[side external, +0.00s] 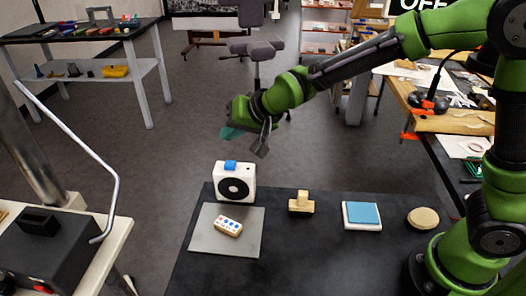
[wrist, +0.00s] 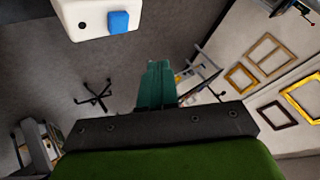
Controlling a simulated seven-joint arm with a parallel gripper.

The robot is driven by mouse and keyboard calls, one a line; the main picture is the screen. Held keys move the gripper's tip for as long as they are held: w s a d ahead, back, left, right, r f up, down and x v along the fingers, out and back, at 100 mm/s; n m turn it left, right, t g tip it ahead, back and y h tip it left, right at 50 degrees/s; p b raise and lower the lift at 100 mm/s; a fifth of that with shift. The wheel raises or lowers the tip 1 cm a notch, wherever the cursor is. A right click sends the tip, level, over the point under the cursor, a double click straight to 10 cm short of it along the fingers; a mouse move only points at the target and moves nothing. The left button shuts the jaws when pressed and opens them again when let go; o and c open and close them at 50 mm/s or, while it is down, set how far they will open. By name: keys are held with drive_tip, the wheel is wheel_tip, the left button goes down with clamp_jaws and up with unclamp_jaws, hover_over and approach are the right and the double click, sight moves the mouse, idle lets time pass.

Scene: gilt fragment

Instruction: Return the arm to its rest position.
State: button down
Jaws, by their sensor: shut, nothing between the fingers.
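My gripper (side external: 262,145) is at the end of my green arm, raised in the air above and behind the far edge of the black table (side external: 275,255). Its fingers are shut with nothing between them. In the wrist view the teal finger part (wrist: 157,85) points away over the floor. A white box with a black round face (side external: 235,184) and a blue block on top (side external: 230,165) stands at the table's far left, below my gripper. The white box (wrist: 95,18) and blue block (wrist: 118,21) also show at the top of the wrist view.
A grey mat (side external: 210,243) holds a small block with coloured dots (side external: 228,227). A wooden stamp-like piece (side external: 301,203), a blue-topped pad (side external: 362,215) and a round tan disc (side external: 423,218) sit to the right. An office chair (side external: 258,52) stands behind. The table's front middle is clear.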

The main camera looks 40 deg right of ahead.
drive_tip(key=shift+r, duration=0.15)
drive_tip(key=shift+s+d+f+n+g, duration=0.15)
drive_tip(key=shift+s+f+n+g, duration=0.3)
drive_tip(key=shift+s+f, duration=0.5)
drive_tip(key=s, duration=0.1)
drive_tip(key=s+d+g, duration=0.1)
drive_tip(key=shift+s+d, duration=0.15)
drive_tip(key=shift+s, duration=0.25)
drive_tip(key=s+d+r, duration=0.4)
drive_tip(key=s+d, duration=0.2)
drive_tip(key=s, duration=0.4)
drive_tip(key=s+d+r+h, duration=0.1)
drive_tip(key=s+d+r, duration=0.3)
drive_tip(key=s+d, duration=0.3)
drive_tip(key=s, duration=0.3)
drive_tip(key=shift+d, duration=0.15)
drive_tip(key=c, duration=1.8)
unclamp_jaws()
drive_tip(key=shift+t, duration=0.25)
